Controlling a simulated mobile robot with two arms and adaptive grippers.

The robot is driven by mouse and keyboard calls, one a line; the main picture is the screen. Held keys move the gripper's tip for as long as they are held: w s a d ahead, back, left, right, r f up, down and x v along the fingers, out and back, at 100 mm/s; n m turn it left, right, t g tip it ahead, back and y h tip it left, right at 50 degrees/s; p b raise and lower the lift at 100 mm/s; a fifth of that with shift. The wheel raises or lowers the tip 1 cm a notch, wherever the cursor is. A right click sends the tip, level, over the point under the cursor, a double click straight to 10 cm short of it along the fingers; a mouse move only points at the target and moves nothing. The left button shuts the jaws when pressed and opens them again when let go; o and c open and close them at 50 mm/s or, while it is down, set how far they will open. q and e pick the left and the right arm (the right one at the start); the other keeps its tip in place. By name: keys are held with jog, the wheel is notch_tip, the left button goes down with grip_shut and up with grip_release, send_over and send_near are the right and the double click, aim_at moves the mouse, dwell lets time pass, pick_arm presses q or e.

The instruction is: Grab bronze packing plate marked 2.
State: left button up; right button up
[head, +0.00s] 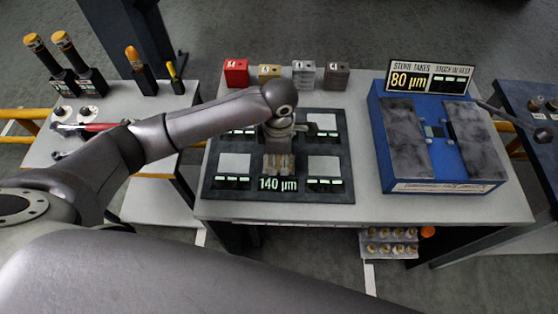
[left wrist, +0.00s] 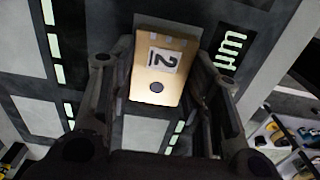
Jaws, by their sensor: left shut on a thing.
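The bronze packing plate marked 2 (left wrist: 160,68) shows in the left wrist view between the two fingers of my left gripper (left wrist: 162,108). It is a flat tan-gold piece with a white label and a dark round spot. My left gripper (head: 278,165) is shut on it, over the middle of the dark tray in the head view. In that view the arm and gripper largely hide the plate. My right gripper is not in view.
The dark tray (head: 345,184) has pale square pads and a 140 µm display. Red (head: 236,72), yellow (head: 269,73), grey (head: 303,74) and brown (head: 336,75) blocks stand behind it. A blue fixture (head: 388,130) with an 80 µm sign is at right. A tool table (head: 50,150) is at left.

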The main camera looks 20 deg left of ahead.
pick_arm(q)
jog(key=shift+w, duration=0.1)
grip_shut()
jog(key=shift+r, duration=0.15)
